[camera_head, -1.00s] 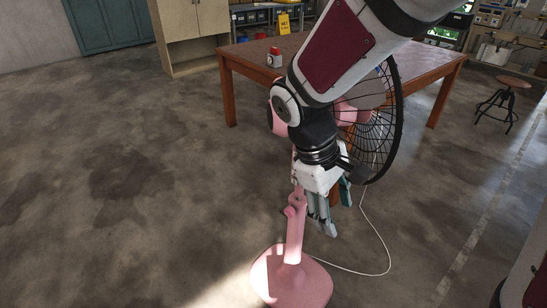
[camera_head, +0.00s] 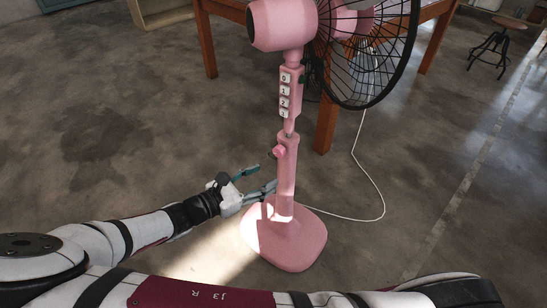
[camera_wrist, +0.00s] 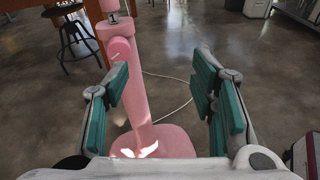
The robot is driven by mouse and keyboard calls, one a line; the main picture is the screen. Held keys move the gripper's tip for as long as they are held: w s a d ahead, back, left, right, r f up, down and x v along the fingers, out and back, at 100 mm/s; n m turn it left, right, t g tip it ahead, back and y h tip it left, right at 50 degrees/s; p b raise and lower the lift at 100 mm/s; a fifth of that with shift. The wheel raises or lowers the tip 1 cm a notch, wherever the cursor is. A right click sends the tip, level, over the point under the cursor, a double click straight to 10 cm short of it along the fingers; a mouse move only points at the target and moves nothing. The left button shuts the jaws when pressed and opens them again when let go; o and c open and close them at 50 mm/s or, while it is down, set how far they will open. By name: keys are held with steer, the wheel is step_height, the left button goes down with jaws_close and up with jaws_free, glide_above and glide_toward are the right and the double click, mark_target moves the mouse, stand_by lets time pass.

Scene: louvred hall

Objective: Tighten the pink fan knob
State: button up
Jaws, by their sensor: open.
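The pink fan (camera_head: 285,25) stands upright on a rounded pink base (camera_head: 285,240). Its pink knob (camera_head: 279,152) sticks out from the left side of the pole (camera_head: 287,175), just below the column of numbered buttons (camera_head: 285,95). My gripper (camera_head: 264,177) is open and empty, left of the pole and a little below the knob in the head view. In the wrist view the knob (camera_wrist: 121,50) faces me beyond my gripper (camera_wrist: 162,82), near the left finger's tip and apparently apart from it. The pole shows between the teal fingers.
A brown wooden table (camera_head: 325,125) stands behind the fan. A white cord (camera_head: 370,180) curves over the floor to the right of the fan. A round stool (camera_head: 490,45) is at the far right. The concrete floor on the left is clear.

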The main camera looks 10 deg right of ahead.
mark_target(277, 153)
steer(key=w+a+f+n+t+b, duration=0.2)
steer(key=a+f+n+t, duration=0.2)
steer(key=b+x, duration=0.2)
steer(key=x, duration=1.1)
steer(key=shift+w+d+r+b, duration=0.1)
steer(key=shift+w+d+b, duration=0.1)
steer(key=shift+b, duration=0.2)
steer(key=c, duration=1.1)
